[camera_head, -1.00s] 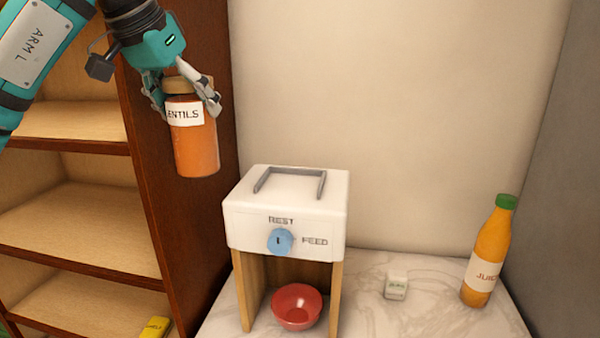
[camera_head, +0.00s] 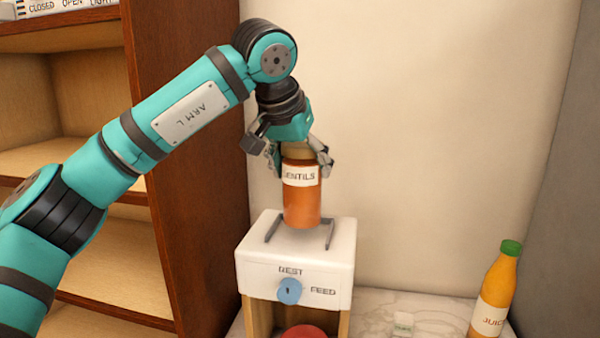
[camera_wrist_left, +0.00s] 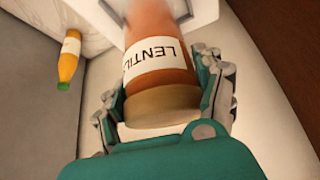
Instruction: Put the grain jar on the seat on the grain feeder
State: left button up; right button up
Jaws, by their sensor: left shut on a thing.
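The grain jar (camera_head: 302,208), orange with a LENTILS label and a tan lid, hangs upright from my left gripper (camera_head: 298,162). The gripper is shut on the jar near its lid. The jar also fills the middle of the left wrist view (camera_wrist_left: 158,75). The grain feeder (camera_head: 295,273) is a white box with a blue knob and the words REST and FEED. Its seat (camera_head: 330,234), a grey rail frame on top, is right below the jar. The jar's base is between the rails in the picture; I cannot tell if it touches. My right gripper is not in view.
A red bowl (camera_head: 304,331) sits under the feeder, partly cut off. A wooden shelf (camera_head: 80,130) is at left.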

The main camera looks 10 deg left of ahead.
aim_at(300, 180)
pick_arm(q)
notch_tip(300, 180, down, 2)
jog(key=shift+f, duration=0.15)
jog(key=shift+w+a+f, duration=0.1)
jog(key=shift+a+f, duration=0.05)
jog(key=shift+f, duration=0.05)
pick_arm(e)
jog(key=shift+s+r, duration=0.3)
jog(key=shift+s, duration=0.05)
pick_arm(q)
jog(key=shift+f, duration=0.1)
jog(key=o, duration=1.8)
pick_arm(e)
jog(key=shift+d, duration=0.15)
